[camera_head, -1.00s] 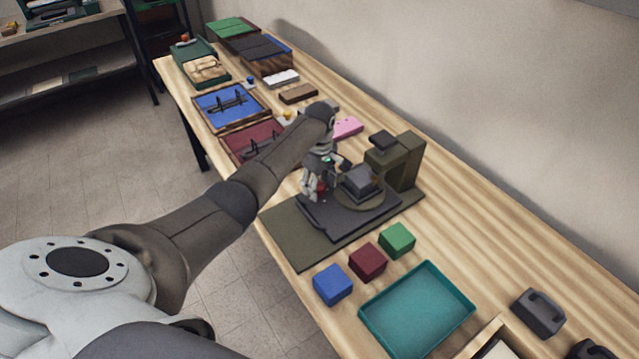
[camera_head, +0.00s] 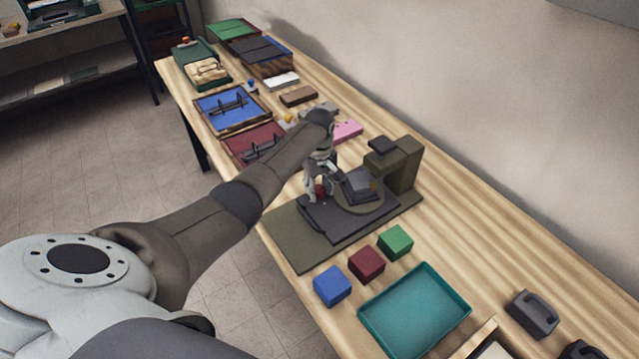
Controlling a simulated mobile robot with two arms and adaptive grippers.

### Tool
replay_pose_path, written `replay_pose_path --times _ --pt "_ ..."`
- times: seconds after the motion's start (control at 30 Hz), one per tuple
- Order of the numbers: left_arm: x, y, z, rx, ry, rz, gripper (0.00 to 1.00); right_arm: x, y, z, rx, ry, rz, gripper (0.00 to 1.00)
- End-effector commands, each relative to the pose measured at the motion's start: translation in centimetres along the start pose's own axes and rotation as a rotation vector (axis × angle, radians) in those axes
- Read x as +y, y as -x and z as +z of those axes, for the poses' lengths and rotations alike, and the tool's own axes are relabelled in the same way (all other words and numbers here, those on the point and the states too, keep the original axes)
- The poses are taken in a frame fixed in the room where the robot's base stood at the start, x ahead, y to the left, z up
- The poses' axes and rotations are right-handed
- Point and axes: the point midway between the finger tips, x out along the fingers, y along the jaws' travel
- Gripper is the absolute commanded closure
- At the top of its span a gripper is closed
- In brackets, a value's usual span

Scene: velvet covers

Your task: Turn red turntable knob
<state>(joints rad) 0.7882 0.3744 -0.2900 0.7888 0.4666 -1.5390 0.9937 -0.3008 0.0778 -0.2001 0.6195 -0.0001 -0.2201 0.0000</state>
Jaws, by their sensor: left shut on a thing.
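The turntable device stands on an olive base plate (camera_head: 300,246) in the middle of the table. It has a dark slab, a round turntable (camera_head: 378,203) with a dark grey block (camera_head: 362,184) on it, and an upright olive post (camera_head: 402,165) behind. The red knob (camera_head: 320,193) sits at the left of the turntable and is mostly hidden by fingers. My left gripper (camera_head: 317,194) points down over the knob and is shut on it. My right gripper is not in view.
Blue (camera_head: 332,286), dark red (camera_head: 366,264) and green (camera_head: 396,242) cubes lie in front of the device, beside a teal tray (camera_head: 414,312). A pink block (camera_head: 347,131) lies behind my left arm. Bare tabletop runs along the wall side.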

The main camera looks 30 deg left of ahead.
Motion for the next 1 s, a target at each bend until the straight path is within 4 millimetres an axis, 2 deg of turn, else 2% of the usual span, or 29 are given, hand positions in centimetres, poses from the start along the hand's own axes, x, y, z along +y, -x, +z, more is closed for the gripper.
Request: replay_pose_path --times 0.1,0.4,1.0 --pt "0.0 0.3 0.0 -0.002 -0.109 0.002 0.87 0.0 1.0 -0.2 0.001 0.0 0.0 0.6" --pt "-0.1 0.3 -0.1 0.0 -0.395 0.001 0.87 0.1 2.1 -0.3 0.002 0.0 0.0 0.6" --pt "-0.2 0.2 -0.2 0.002 -0.951 0.003 0.87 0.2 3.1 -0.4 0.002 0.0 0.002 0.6"
